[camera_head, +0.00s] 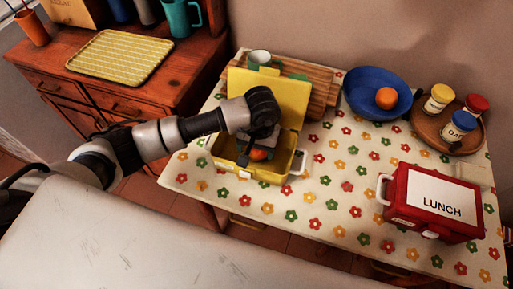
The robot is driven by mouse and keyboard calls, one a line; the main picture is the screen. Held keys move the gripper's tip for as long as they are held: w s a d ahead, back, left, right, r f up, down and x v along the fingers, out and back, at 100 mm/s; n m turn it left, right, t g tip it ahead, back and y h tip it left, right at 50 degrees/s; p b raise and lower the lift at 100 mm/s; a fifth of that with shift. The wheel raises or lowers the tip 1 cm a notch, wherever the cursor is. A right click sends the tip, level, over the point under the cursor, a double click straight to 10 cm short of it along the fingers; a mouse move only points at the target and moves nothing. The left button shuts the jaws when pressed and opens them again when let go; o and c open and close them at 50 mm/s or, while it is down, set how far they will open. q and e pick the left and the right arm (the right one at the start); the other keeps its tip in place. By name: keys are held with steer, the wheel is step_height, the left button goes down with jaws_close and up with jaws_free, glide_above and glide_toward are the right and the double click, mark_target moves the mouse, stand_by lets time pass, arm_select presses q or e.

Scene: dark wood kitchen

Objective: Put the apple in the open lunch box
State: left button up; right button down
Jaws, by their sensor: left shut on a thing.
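The open yellow lunch box (230,162) stands on the flowered table, with its lid (291,101) raised at the back. My left arm comes in from the left and reaches over the box. My left gripper (251,151) points down inside the box and is shut on the apple (260,155). Only a small red part of the apple shows; the gripper hides the rest. I cannot tell whether the apple touches the box floor. My right gripper is not in view.
A closed red lunch box (397,205) is at the right. A blue bowl (356,95) holding an orange (386,98) and a round wooden tray (433,138) with jars stand behind it. A wooden board (318,92) and cup (260,58) are behind the yellow lid. The front middle of the table is clear.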

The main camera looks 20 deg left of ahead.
arm_select(q)
steer(key=shift+f, duration=0.75)
steer(key=shift+f, duration=0.2)
steer(key=o, duration=1)
steer(key=shift+r, duration=0.1)
steer(key=r, duration=0.8)
steer(key=d+r, duration=0.1)
steer(key=r, duration=0.3)
steer(key=shift+r+b, duration=0.1)
steer(key=shift+b, duration=0.25)
